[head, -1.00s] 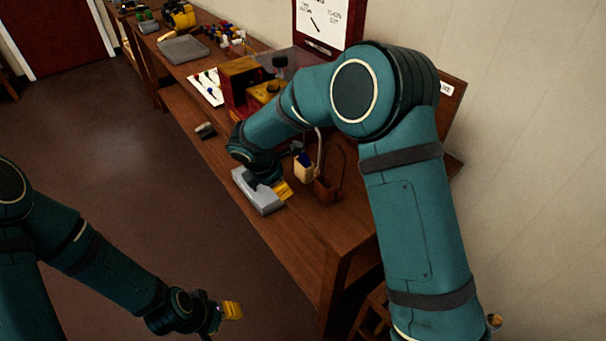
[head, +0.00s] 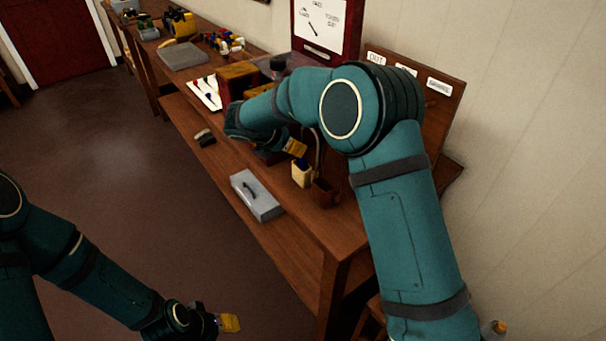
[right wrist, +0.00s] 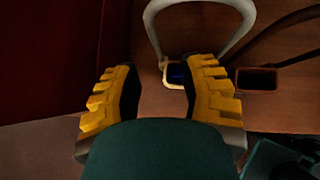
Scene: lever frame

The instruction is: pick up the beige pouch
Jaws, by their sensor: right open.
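The beige pouch (head: 302,175) stands upright on the wooden bench, with something dark blue in its opening. In the right wrist view its beige looped handle (right wrist: 148,18) arches ahead of my fingers, and its opening shows near the right fingertip. My right gripper (head: 294,148) is open and empty just above and behind the pouch in the head view; its yellow fingers (right wrist: 163,68) are spread wide in the wrist view. I cannot tell whether they touch the pouch. My left gripper (head: 229,323) hangs low over the floor, away from the bench; its jaw state is unclear.
A brown pouch (head: 325,193) stands right beside the beige one. A dark brush-like block (head: 205,138) lies farther left. A red box (head: 236,78) stands behind my right forearm.

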